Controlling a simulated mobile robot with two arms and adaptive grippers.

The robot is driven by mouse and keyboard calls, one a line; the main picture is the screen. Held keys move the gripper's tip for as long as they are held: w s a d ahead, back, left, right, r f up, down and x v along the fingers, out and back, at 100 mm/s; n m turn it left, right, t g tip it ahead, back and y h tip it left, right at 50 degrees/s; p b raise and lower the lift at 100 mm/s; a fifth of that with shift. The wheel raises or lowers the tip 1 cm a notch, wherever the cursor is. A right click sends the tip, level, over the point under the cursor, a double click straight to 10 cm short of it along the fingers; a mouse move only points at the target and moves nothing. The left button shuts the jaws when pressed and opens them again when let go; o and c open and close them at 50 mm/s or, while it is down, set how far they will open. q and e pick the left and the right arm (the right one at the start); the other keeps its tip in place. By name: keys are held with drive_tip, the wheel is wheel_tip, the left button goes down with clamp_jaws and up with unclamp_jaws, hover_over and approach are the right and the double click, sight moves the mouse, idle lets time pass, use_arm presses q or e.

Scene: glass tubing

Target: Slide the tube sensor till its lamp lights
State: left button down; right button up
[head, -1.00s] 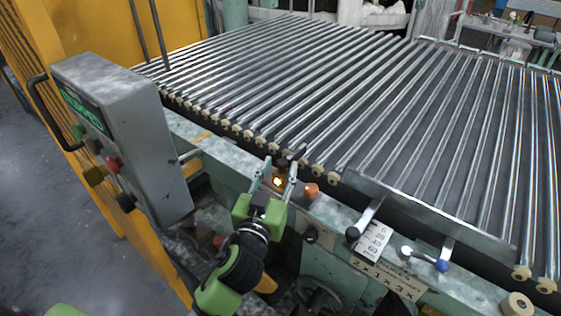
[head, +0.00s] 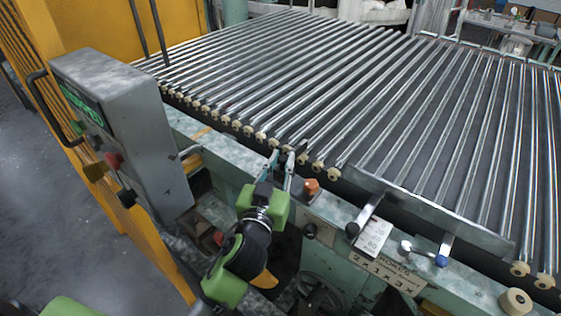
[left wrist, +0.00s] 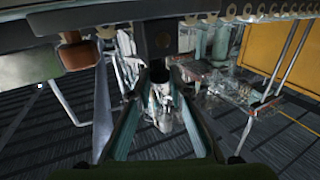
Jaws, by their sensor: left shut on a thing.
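My left gripper (head: 282,156) is at the near edge of the roller bed, with its fingers drawn together around a small dark part. This part appears to be the tube sensor's dark knob, and the fingers hide much of it. In the left wrist view, the dark sensor block (left wrist: 158,38) stands upright ahead of the gripper (left wrist: 162,76). Its rounded dark lower end (left wrist: 159,72) sits between the fingertips. I see no lit lamp on it in either view. My right gripper is not in view.
An orange button (head: 311,187) sits on the green rail just right of my left gripper. Dark- and blue-knobbed levers and a scale plate (head: 373,239) are further right. A grey control box (head: 130,130) stands left. The metal rollers (head: 300,80) lie beyond.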

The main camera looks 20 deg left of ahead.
use_arm(q)
drive_tip(key=shift+d, duration=0.1)
drive_tip(key=c, duration=1.8)
unclamp_jaws()
drive_tip(key=shift+c, duration=0.2)
drive_tip(key=shift+s, duration=0.1)
drive_tip(key=s, duration=1.2)
drive_tip(key=shift+d, duration=0.25)
